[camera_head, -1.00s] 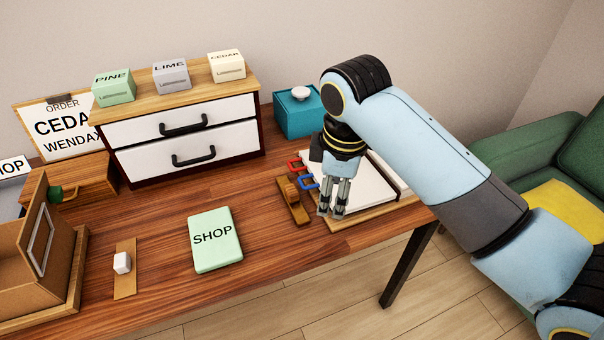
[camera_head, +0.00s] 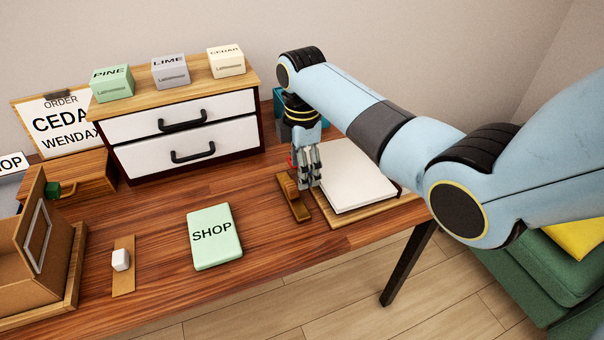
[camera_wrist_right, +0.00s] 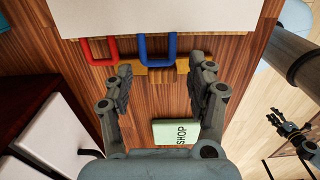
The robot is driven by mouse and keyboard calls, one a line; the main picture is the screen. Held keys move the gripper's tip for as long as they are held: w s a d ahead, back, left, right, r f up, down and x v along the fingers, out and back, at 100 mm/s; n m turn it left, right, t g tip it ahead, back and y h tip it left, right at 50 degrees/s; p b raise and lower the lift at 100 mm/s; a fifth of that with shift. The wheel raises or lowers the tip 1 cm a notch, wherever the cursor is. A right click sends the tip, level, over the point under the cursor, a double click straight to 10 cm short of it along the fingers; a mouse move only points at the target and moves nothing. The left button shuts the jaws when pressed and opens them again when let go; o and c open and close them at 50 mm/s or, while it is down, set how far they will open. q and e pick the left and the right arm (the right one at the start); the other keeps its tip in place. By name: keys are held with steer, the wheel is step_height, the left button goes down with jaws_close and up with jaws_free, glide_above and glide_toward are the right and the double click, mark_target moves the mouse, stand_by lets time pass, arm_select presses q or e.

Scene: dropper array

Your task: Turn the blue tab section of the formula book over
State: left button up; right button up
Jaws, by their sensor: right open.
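The formula book (camera_head: 352,178) lies with a white page up on a wooden board (camera_head: 345,218) at the table's right end. In the right wrist view, its blue tab (camera_wrist_right: 158,59) and red tab (camera_wrist_right: 98,59) stick out from the white page (camera_wrist_right: 160,18). My right gripper (camera_head: 309,185) is open and empty beside the book's left edge. In its wrist view, the blue tab lies ahead between the parted fingertips (camera_wrist_right: 160,66); contact cannot be told. In the head view, the gripper hides the blue tab. My left gripper (camera_wrist_right: 292,132) shows small in the wrist view; its jaw state is unclear.
A wooden strip with a knob (camera_head: 292,197) lies close left of my right gripper. A green SHOP block (camera_head: 214,238) lies farther left. A white-drawer cabinet (camera_head: 185,135) stands behind, with a teal box (camera_head: 279,100) beside it.

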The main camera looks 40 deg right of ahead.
steer(key=shift+f, duration=1)
steer(key=shift+c, duration=0.4)
jaws_close()
